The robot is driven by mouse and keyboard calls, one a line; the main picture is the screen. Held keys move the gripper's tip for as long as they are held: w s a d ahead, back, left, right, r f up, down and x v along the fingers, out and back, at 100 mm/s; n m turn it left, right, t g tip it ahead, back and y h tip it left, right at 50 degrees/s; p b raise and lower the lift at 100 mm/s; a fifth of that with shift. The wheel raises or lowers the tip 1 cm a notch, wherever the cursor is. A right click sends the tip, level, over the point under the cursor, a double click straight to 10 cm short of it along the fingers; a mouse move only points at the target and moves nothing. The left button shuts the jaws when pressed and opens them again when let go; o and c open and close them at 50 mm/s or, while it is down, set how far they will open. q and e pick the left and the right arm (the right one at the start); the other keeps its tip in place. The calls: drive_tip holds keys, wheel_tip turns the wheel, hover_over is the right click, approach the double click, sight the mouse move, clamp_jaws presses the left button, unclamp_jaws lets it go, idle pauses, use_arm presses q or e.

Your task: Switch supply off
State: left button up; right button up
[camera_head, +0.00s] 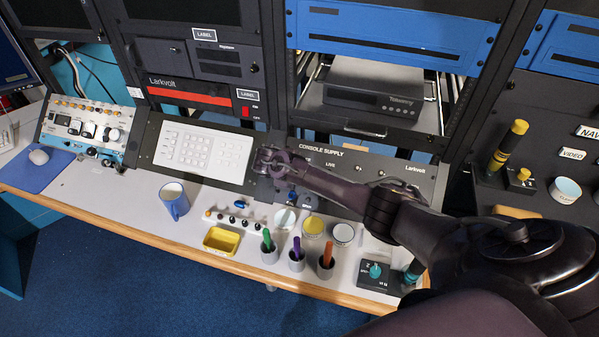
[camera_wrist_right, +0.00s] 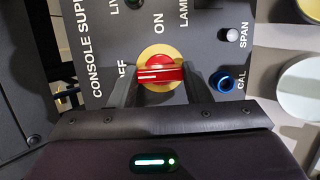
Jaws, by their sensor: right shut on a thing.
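The console supply panel (camera_head: 398,172) is the dark sloped panel in the middle of the head view, and it fills the upper part of the right wrist view (camera_wrist_right: 92,20). Its red switch knob (camera_wrist_right: 160,73) sits on a yellow round plate (camera_wrist_right: 158,54). A white line on the knob lies towards the partly covered OFF lettering; ON is printed above the knob in that picture. My right gripper (camera_wrist_right: 161,84) is shut on the knob, one finger on each side. In the head view my right gripper (camera_head: 268,160) hides the knob. My left gripper is out of view.
A blue CAL knob (camera_wrist_right: 222,81) and a pale SPAN knob (camera_wrist_right: 231,35) sit near the right finger. A white keypad (camera_head: 204,152) lies left of the gripper. Below are a blue mug (camera_head: 174,204), a yellow tray (camera_head: 221,241) and several pens in cups.

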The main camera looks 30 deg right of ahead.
drive_tip(key=o, duration=1)
drive_tip(key=shift+a, duration=0.1)
drive_tip(key=v, duration=0.7)
drive_tip(key=shift+a+r+b, duration=0.2)
drive_tip(key=shift+r+b, duration=0.1)
drive_tip(key=shift+b, duration=0.05)
